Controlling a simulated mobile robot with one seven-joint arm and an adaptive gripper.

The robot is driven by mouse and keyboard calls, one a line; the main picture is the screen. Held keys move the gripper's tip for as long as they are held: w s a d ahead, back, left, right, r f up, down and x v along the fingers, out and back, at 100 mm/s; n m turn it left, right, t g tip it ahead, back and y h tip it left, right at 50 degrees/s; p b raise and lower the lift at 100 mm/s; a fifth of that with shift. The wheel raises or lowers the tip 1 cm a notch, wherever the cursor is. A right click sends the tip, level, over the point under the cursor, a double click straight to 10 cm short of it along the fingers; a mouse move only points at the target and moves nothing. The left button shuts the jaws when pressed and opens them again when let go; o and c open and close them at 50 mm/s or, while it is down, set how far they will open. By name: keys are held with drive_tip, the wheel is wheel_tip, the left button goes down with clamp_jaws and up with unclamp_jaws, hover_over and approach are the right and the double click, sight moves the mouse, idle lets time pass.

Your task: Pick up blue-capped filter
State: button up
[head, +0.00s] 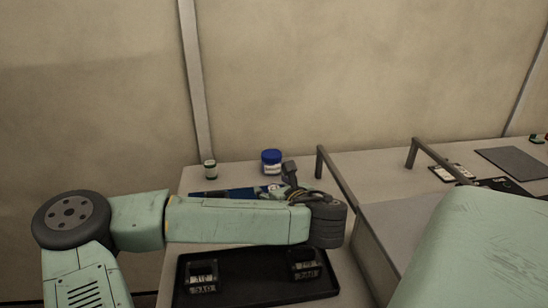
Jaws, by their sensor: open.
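The blue-capped filter (271,162), a short white jar-like body with a wide blue cap, stands upright near the back of the table in the head view. My arm reaches across the table in front of it. My gripper (290,175) is at the arm's right end, just right of and in front of the filter, partly hidden behind my arm link. It is open, and I see nothing held in it. From this view I cannot tell the exact gap to the filter.
A small white-and-green container (210,169) stands at the back left. A blue flat item (222,194) lies partly behind my arm. A black tray (245,299) with two dark labelled items is in front. Grey rails (335,180) and a raised surface border the right.

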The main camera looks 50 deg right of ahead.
drive_tip(key=shift+c, duration=0.6)
drive_tip(key=c, duration=1.1)
